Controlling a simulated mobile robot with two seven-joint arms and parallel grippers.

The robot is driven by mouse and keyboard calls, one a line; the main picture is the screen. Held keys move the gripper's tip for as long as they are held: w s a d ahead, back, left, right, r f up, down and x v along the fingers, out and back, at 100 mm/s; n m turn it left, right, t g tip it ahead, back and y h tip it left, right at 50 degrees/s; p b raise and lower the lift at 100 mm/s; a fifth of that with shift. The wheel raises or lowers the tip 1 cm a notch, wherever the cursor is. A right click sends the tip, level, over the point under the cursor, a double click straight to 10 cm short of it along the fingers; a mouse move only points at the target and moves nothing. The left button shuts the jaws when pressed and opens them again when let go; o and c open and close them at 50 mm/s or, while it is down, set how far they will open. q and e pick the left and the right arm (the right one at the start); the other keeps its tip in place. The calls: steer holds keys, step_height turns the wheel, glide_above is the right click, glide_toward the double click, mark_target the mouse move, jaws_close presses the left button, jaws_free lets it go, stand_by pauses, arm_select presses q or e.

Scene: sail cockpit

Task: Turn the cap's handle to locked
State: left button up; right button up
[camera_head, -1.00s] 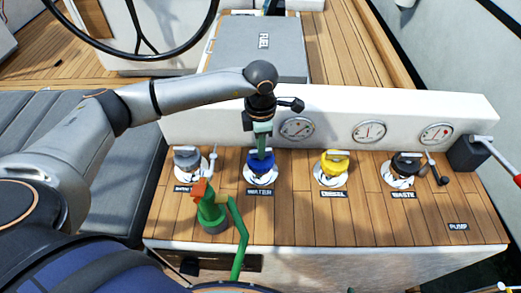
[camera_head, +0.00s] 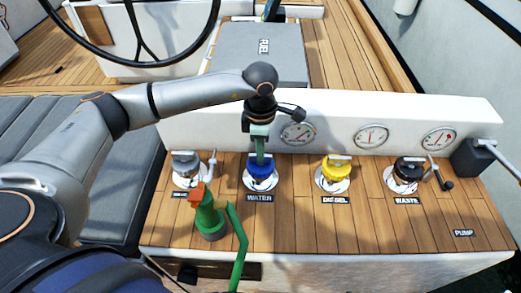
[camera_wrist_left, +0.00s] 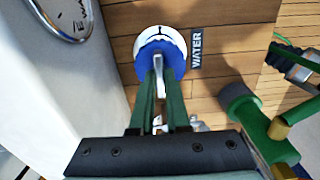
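The blue water cap (camera_head: 261,171) sits in a white fitting on the wooden deck, behind the WATER label (camera_head: 259,198). My left gripper (camera_head: 261,158) points straight down onto it. In the left wrist view, the blue cap (camera_wrist_left: 160,55) has a narrow upright metal handle (camera_wrist_left: 158,85), and the two green fingers of the left gripper (camera_wrist_left: 159,78) lie close along both its sides, seemingly pinching it. The lock marks are too small to read. My right gripper is not in the head view; a grey part with green edges (camera_wrist_left: 298,62) in the wrist view may be it.
A grey cap (camera_head: 187,163), a yellow diesel cap (camera_head: 335,168) and a black waste cap (camera_head: 408,170) share the deck. A green hose nozzle (camera_head: 211,220) stands at front left. A white gauge wall (camera_head: 340,112) rises behind.

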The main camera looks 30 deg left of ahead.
arm_select(q)
steer(key=o, duration=0.4)
steer(key=shift+o, duration=0.3)
step_height(320, 180, up, 13)
steer(key=shift+f, duration=0.2)
stand_by(0.5)
